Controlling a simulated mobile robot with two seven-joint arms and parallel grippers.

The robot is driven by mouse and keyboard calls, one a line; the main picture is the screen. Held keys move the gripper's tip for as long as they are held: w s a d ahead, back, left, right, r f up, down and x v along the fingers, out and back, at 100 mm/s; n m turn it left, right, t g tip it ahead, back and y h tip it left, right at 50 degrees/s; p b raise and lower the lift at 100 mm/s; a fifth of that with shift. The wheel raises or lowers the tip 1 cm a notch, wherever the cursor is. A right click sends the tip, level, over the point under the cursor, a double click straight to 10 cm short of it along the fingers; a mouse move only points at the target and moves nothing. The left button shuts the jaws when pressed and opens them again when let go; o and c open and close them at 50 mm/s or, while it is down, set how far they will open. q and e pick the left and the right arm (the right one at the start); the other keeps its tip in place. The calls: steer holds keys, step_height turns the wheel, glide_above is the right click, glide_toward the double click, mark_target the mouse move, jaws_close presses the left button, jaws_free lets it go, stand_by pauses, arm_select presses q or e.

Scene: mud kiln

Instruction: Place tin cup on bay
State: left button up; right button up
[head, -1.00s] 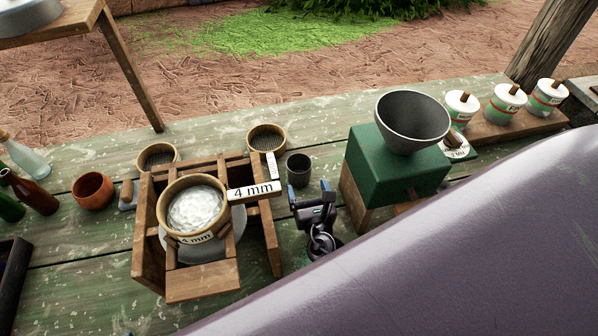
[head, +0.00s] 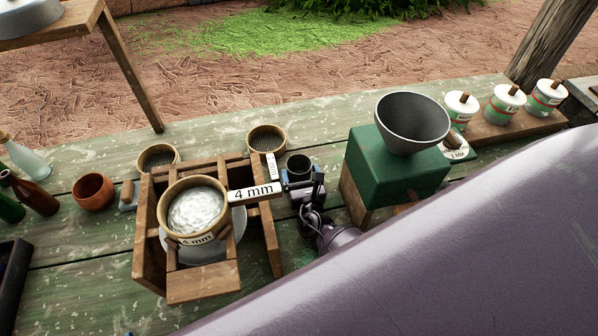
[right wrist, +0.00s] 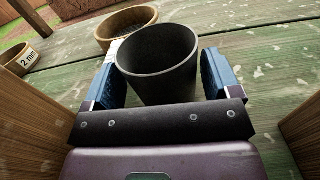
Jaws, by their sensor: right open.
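The tin cup (head: 299,163) is a dark grey cup standing upright on the green plank table, between the wooden sieve frame and the green grinder. My right gripper (head: 303,183) is at the cup, and its blue fingers are open on either side of it. In the right wrist view the cup (right wrist: 157,62) stands between the two finger pads, with its dark opening facing up. I cannot tell whether the pads touch it. My left gripper is not in view. I cannot tell which place is the bay.
The wooden frame (head: 150,235) with a 4 mm sieve stands left of the cup. The green grinder (head: 395,170) with its grey hopper (head: 412,122) stands close on the right. A sieve (head: 266,139) lies just behind the cup. Labelled tins (head: 505,103) stand at the far right.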

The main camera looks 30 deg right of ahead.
steer(key=c, duration=0.8)
